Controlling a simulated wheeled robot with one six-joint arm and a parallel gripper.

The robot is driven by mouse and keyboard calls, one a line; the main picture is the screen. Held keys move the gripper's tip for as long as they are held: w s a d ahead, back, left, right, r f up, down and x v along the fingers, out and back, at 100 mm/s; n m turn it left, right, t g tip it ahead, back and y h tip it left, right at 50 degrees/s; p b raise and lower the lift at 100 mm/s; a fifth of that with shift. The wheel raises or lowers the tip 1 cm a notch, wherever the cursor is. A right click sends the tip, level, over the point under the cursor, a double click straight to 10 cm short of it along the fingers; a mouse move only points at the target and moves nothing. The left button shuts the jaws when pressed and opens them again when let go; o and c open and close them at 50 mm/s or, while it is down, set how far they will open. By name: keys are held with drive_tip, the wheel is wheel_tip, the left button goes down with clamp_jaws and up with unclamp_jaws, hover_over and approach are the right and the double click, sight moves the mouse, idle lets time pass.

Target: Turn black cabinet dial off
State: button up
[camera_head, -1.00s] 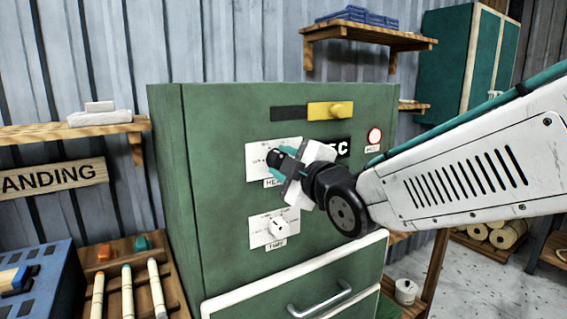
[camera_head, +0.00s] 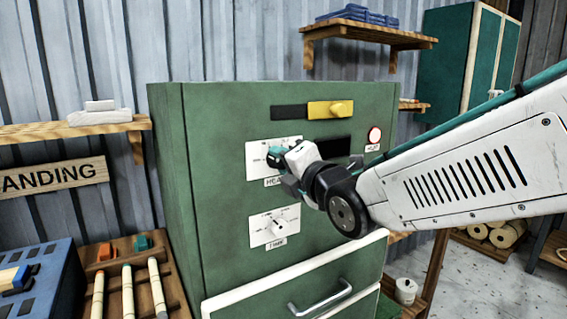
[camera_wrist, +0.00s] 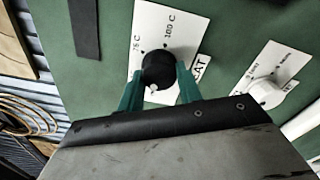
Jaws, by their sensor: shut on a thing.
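The green cabinet (camera_head: 225,110) stands in front of me. Its black dial (camera_wrist: 158,68) sits on a white plate (camera_wrist: 150,25) marked 75 C and 100 C, above a label reading HEAT. My gripper (camera_wrist: 160,82) has its two green fingers on either side of the black dial, shut on it. In the head view my gripper (camera_head: 276,158) is at the upper plate and covers most of the dial. A light mark shows at the dial's lower edge in the wrist view; the exact setting is hard to read.
A white TIME dial (camera_head: 279,226) is below, also in the wrist view (camera_wrist: 264,90). A drawer handle (camera_head: 320,299) juts out below.

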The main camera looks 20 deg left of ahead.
drive_tip(key=shift+f+n, duration=0.15)
drive_tip(key=shift+n, duration=1.55)
drive_tip(key=o, duration=1)
drive_tip(key=v, duration=0.8)
